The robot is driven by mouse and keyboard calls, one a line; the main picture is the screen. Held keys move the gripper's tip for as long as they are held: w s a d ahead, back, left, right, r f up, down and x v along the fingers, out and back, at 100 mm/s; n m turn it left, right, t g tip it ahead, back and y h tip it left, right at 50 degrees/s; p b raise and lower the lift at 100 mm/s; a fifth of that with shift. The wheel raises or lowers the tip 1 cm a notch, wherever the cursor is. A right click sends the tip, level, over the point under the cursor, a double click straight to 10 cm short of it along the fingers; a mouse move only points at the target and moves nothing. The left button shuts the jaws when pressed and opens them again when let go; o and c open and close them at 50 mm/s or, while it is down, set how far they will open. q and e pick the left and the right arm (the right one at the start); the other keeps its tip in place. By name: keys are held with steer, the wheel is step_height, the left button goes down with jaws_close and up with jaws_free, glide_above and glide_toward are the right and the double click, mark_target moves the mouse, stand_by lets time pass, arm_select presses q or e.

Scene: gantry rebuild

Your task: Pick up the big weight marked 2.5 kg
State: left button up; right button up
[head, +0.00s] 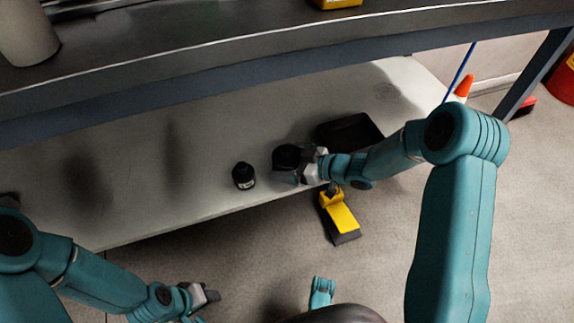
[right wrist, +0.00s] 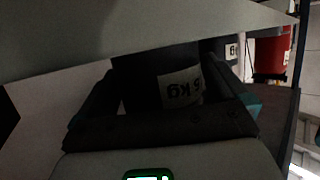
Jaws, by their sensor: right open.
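The big dark weight (head: 287,156) stands on the lower shelf near its front edge. In the right wrist view the weight (right wrist: 150,72) fills the space between the fingers, and its pale label shows part of a number ending in 5 and "kg", upside down. My right gripper (head: 290,166) is open, with its fingers on either side of the weight; the right wrist view shows the gripper (right wrist: 163,92) too. I cannot tell whether the fingers touch it. My left gripper (head: 205,297) is low at the left, away from the weights; its jaw opening is unclear.
A smaller black weight (head: 243,176) with a label stands just left of the big one. A black tray-like object (head: 350,132) lies behind at the right. The upper shelf edge (head: 200,90) runs overhead. A yellow and black object (head: 341,217) is on the floor in front.

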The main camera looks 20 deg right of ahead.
steer(key=c, duration=1.8)
steer(key=shift+w+r, duration=0.2)
steer(key=shift+r, duration=0.05)
